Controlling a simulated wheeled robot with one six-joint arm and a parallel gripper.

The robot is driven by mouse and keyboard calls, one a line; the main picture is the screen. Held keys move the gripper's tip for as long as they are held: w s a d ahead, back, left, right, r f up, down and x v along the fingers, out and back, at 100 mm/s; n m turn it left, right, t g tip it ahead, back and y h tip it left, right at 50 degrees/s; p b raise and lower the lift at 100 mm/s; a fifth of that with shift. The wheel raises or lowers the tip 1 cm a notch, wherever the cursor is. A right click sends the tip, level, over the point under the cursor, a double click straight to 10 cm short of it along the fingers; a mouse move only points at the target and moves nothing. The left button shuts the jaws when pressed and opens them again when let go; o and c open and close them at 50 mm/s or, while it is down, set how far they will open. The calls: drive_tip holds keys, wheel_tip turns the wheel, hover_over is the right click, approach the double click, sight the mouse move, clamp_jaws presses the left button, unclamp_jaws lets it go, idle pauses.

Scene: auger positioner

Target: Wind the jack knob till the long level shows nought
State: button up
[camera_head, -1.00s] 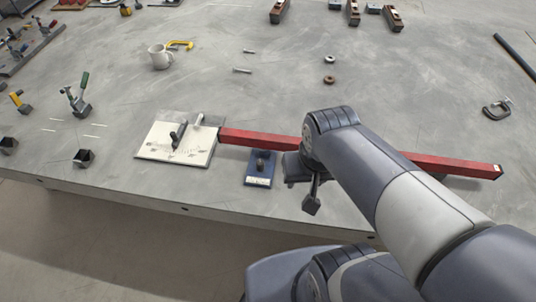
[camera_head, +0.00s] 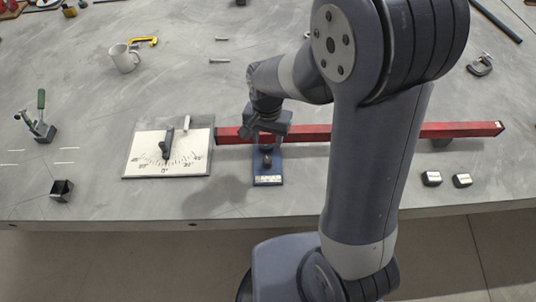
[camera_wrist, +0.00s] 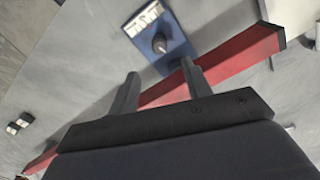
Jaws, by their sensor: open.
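The long red level (camera_head: 400,132) lies across the table as a long bar. At its left end is a white dial board (camera_head: 140,165) with a dark pointer (camera_head: 166,146), which points down close to the 0 mark; the exact reading is too small to tell. The jack (camera_head: 267,179) is a blue plate with a dark upright knob (camera_head: 267,160) in front of the bar. In the wrist view, the knob (camera_wrist: 160,43) lies beyond my open, empty fingers, roughly in line with the gap. My gripper (camera_head: 262,134) is above the bar, behind the knob, apart from it.
Two small labelled blocks (camera_head: 432,178) (camera_head: 462,180) sit at the front right. A black open box (camera_head: 62,190) and a green-handled clamp (camera_head: 40,128) stand at the left. A mug (camera_head: 124,58) and loose bolts (camera_head: 220,61) lie behind.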

sight(268, 159)
wheel_tip(268, 159, down, 10)
drive_tip(key=shift+r, duration=0.2)
drive_tip(key=shift+c, duration=0.5)
drive_tip(key=c, duration=0.9)
